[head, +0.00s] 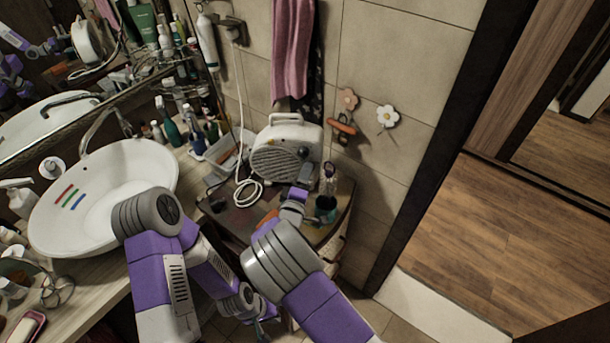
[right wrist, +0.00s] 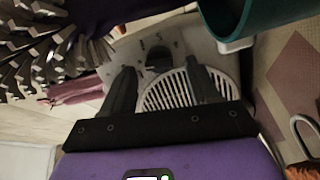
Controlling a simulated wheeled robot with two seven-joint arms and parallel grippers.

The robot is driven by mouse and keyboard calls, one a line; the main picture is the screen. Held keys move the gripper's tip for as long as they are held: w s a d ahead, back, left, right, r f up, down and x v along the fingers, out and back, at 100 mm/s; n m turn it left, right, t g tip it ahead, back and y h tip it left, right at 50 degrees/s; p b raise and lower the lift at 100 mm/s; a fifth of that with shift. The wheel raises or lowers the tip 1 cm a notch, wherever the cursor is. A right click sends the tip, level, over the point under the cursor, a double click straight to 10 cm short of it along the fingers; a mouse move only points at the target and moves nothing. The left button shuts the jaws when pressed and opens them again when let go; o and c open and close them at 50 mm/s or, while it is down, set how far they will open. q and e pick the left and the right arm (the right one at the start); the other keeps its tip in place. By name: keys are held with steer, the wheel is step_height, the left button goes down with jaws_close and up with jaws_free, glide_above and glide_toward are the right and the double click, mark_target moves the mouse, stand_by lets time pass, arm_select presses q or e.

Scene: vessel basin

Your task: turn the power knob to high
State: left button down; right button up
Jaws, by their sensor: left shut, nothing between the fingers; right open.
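The white heater (head: 285,150) with a round grille stands on the small dark cabinet against the tiled wall. In the right wrist view, its pale panel carries a dark power knob (right wrist: 158,58) beside the grille (right wrist: 188,92). My right gripper (head: 299,186) is in front of the heater's lower right part. In the right wrist view its two dark fingers (right wrist: 160,80) are spread, with the knob showing between and beyond them. I cannot tell whether they touch it. My left gripper (head: 250,308) is low, beside the cabinet, shut and empty, partly hidden by my arms.
A teal cup (right wrist: 225,22) is close to the right gripper's side. The white basin (head: 105,195) and crowded counter lie left. Open floor (head: 500,250) is at right.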

steer(key=shift+w+d, duration=0.1)
steer(key=shift+w, duration=0.15)
steer(key=c, duration=1)
steer(key=m+b, duration=0.2)
steer(key=m, duration=0.2)
steer(key=shift+r+y, duration=0.1)
steer(key=shift+y, duration=0.2)
steer(key=shift+c, duration=0.2)
steer(key=o, duration=1)
